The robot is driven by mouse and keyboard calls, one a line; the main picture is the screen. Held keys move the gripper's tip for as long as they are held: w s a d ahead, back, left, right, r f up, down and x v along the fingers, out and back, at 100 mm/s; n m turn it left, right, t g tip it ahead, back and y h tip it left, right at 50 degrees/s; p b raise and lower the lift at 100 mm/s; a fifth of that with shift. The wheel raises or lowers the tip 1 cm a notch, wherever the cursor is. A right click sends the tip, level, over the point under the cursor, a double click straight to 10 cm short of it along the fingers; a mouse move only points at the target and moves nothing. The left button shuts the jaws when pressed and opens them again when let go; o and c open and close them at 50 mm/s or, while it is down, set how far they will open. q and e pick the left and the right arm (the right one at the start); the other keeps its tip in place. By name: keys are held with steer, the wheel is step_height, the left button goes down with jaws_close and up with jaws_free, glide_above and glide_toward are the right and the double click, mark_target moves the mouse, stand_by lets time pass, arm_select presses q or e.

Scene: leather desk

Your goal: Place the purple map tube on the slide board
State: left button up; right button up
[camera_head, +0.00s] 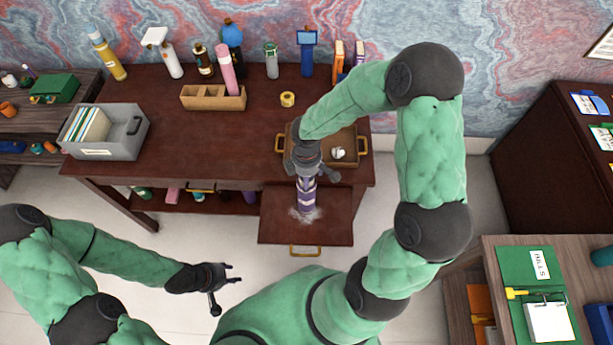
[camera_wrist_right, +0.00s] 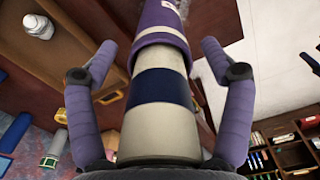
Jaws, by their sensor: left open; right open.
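The purple map tube (camera_head: 306,197), with white and dark bands, is over the slide board (camera_head: 275,230), its lower end at a pale patch on the board. I cannot tell for certain whether it touches. My right gripper (camera_head: 308,178) is around the tube's upper part from above. In the right wrist view the tube (camera_wrist_right: 160,85) runs between the two fingers of the right gripper (camera_wrist_right: 158,52), which are spread with gaps at both sides. The arm hides the tube's top in the head view. My left gripper (camera_head: 234,274) is open and empty, left of the board.
A wooden tray (camera_head: 349,140) with gold handles and a small white item (camera_head: 338,153) lies behind the board on the desk. A grey file box (camera_head: 128,150) stands at the desk's left. Bottles line the back. The board's front has a gold handle (camera_head: 305,251).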

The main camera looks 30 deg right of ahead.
arm_select(q)
steer(key=shift+r+p, duration=0.85)
steer(key=shift+r, duration=0.1)
arm_select(e)
step_height(320, 180, up, 12)
steer(key=shift+r, duration=0.1)
